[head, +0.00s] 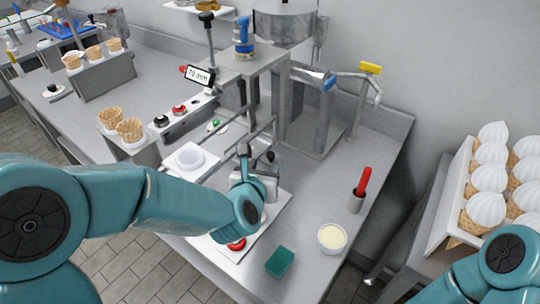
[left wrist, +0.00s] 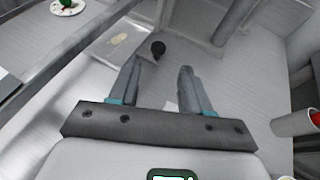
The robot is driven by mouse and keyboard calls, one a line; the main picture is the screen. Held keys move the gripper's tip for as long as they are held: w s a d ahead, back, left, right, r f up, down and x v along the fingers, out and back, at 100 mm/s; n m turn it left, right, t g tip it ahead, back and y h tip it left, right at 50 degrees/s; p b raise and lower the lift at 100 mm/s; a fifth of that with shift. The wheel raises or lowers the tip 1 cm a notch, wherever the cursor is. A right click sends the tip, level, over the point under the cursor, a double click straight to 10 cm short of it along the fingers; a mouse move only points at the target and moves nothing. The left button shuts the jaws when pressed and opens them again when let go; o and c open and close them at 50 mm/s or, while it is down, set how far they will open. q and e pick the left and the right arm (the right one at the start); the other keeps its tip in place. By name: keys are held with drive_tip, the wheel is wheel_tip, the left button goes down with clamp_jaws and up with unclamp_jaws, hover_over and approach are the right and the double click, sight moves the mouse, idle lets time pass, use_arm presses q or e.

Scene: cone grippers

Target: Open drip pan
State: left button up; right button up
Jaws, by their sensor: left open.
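The drip pan (left wrist: 104,44) looks like a shallow grey tray with a pale yellowish patch in the upper left of the left wrist view. A black round knob (left wrist: 158,48) is at its near right side; a black knob also shows in the head view (head: 270,156), below the machine. My left gripper (left wrist: 160,64) is open and empty. Its fingers point toward the knob, which appears just beyond the tips and nearer the left finger. I see no contact. In the head view my left gripper (head: 258,168) hides much of the pan. My right gripper is out of view.
A red-handled tool in a metal cup (head: 357,200), a cream-filled bowl (head: 332,237) and a green sponge (head: 280,262) stand on the counter to the right. Filled cones (head: 487,180) stand in a rack at far right.

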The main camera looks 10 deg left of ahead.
sight(271, 155)
use_arm(q)
drive_tip(key=x, duration=0.7)
drive_tip(key=shift+w+a+p, duration=0.1)
drive_tip(key=shift+p, duration=0.3)
clamp_jaws()
